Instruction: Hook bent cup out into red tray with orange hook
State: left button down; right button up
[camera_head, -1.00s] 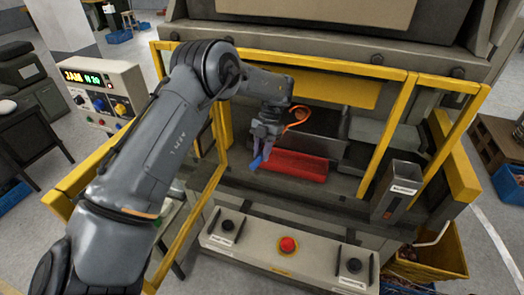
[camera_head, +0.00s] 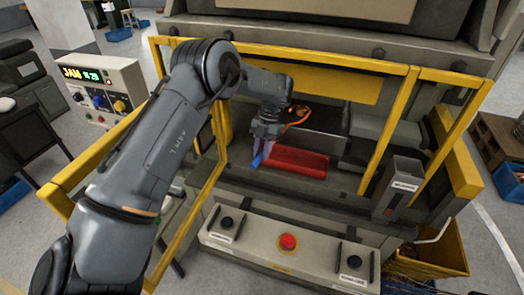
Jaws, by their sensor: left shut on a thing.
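My left gripper (camera_head: 265,147) points down inside the yellow-framed press opening, at the left end of the red tray (camera_head: 306,165). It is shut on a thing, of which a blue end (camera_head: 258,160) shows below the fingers. A curved orange piece, seemingly the orange hook (camera_head: 301,113), shows beside my wrist, above the tray. Its link to the blue end is hidden by the gripper. The red tray lies low in front of the grey block. I cannot make out the bent cup. My right gripper is not in view.
Yellow guard posts (camera_head: 388,135) and a top rail frame the opening. A grey labelled box (camera_head: 399,187) stands at the right. A panel with a red button (camera_head: 288,242) runs along the front. A control box (camera_head: 100,92) with a JAM display stands at the left.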

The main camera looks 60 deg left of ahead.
aim_at(256, 164)
pick_arm(q)
jog(key=shift+s+d, duration=0.1)
jog(key=shift+s+d, duration=0.5)
jog(key=shift+s+d+p, duration=0.6)
jog(key=shift+s+d, duration=0.4)
jog(key=shift+d, duration=0.05)
jog(key=s+d, duration=0.2)
jog(key=shift+s+d+p, duration=0.35)
jog(key=shift+p, duration=0.05)
jog(key=shift+d, duration=0.1)
dwell(0.3)
